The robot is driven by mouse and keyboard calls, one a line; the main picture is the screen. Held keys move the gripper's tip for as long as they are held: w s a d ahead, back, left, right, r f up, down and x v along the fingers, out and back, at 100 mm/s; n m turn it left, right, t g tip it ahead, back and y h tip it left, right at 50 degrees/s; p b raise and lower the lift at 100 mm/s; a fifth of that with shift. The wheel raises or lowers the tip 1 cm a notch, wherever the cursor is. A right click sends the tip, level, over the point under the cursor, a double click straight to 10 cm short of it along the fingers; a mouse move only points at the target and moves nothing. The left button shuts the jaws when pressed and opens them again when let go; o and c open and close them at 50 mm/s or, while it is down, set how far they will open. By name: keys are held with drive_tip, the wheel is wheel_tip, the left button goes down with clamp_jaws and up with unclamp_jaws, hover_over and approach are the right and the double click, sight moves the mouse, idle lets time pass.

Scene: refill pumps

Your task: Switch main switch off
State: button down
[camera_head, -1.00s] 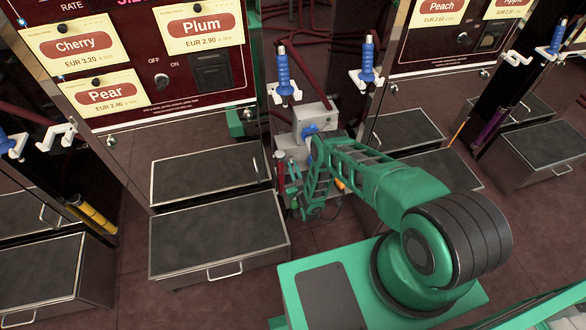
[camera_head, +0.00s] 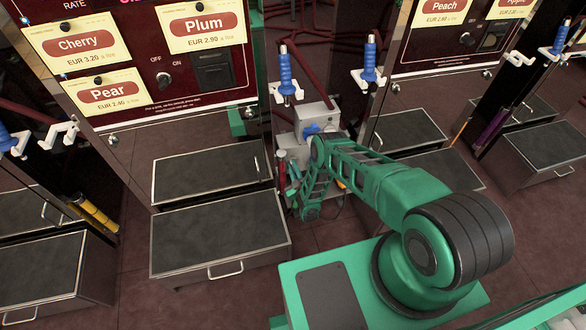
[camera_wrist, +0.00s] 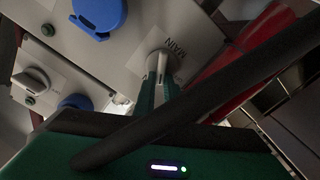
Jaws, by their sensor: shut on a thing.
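In the wrist view the main switch (camera_wrist: 161,62) is a small pale knob on a light plate with the label "MAIN" beside it. My gripper (camera_wrist: 156,88) has its two green fingers on either side of the knob, shut on it. The fingers hide part of the knob, and I cannot tell its exact setting. In the head view the grey control box (camera_head: 314,113) stands between two pump cabinets. My folded green arm reaches down in front of it, and the gripper's tips and the main switch cannot be made out there.
A large blue knob (camera_wrist: 98,14), a second blue knob (camera_wrist: 76,102) and a pale round knob (camera_wrist: 32,82) are near my gripper. A dark bar (camera_wrist: 215,85) crosses the wrist view, with a red tube (camera_wrist: 225,68) behind it. Dark-topped steps (camera_head: 215,235) flank the box.

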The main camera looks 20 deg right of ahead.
drive_tip(key=c, duration=1.8)
unclamp_jaws()
